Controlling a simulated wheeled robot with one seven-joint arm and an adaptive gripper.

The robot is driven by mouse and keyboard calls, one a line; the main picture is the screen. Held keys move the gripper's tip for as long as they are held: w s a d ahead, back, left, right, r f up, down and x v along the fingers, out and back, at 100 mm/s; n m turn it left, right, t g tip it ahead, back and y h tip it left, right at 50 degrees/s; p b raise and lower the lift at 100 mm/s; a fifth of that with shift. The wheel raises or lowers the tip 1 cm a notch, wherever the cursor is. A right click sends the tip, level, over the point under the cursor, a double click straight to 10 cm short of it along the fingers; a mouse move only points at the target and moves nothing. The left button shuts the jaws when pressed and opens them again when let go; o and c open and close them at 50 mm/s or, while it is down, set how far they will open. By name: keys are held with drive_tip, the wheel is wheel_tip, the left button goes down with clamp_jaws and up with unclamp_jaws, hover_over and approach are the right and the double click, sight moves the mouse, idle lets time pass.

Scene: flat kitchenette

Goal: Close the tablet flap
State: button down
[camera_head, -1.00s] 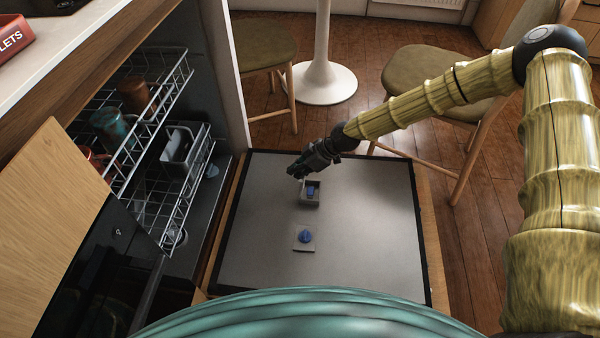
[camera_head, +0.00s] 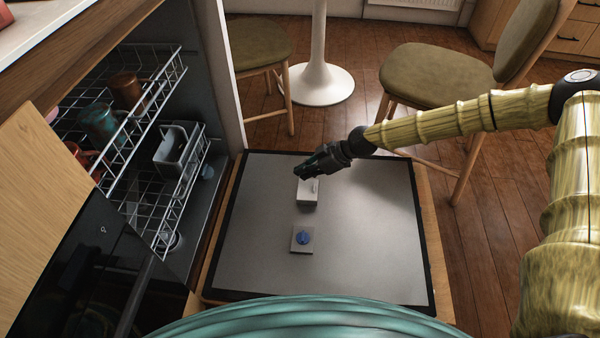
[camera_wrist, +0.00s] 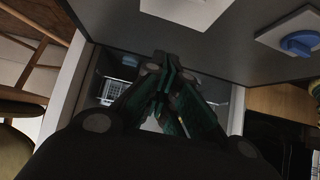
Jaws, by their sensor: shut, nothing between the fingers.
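The tablet flap (camera_head: 307,196) is a light grey square on the inner face of the lowered dishwasher door (camera_head: 365,240). It lies over the tablet compartment, and no blue tablet shows. I cannot tell whether it is latched. In the wrist view the flap (camera_wrist: 190,10) is at the top, partly cut off by the frame. My gripper (camera_head: 299,173) is shut and empty, just at the far edge of the flap in the head view. Whether it touches the flap is unclear. The closed fingers also show in the wrist view (camera_wrist: 165,75).
A blue round knob on a grey square plate (camera_head: 302,239) sits nearer on the door. The dishwasher racks (camera_head: 160,95) with cups and a grey cutlery basket (camera_head: 178,148) stand at the left. Chairs (camera_head: 440,68) and a white table foot (camera_head: 322,83) are beyond the door.

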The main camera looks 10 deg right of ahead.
drive_tip(key=shift+s+d+f+b, duration=0.15)
drive_tip(key=shift+d+f+b, duration=0.2)
drive_tip(key=shift+d, duration=0.5)
drive_tip(key=shift+s+d+f+b, duration=0.2)
drive_tip(key=shift+d+f+b, duration=0.4)
drive_tip(key=shift+d, duration=0.3)
drive_tip(key=shift+s+d+f+b, duration=0.15)
drive_tip(key=shift+d+f+b, duration=0.45)
drive_tip(key=shift+f, duration=0.2)
drive_tip(key=shift+s+d+f+b, duration=0.15)
drive_tip(key=shift+d+f+b, duration=0.35)
drive_tip(key=shift+d+f, duration=0.25)
drive_tip(key=shift+f, duration=0.1)
drive_tip(key=shift+r+p, duration=1.4)
drive_tip(key=shift+r, duration=1.25)
drive_tip(key=p, duration=0.2)
approach(315, 186)
drive_tip(key=d, duration=0.1)
drive_tip(key=d+f, duration=0.1)
drive_tip(key=d, duration=0.1)
drive_tip(key=s+d, duration=0.1)
drive_tip(key=shift+s+d+f, duration=0.1)
drive_tip(key=shift+d+f, duration=0.25)
drive_tip(key=shift+r, duration=0.1)
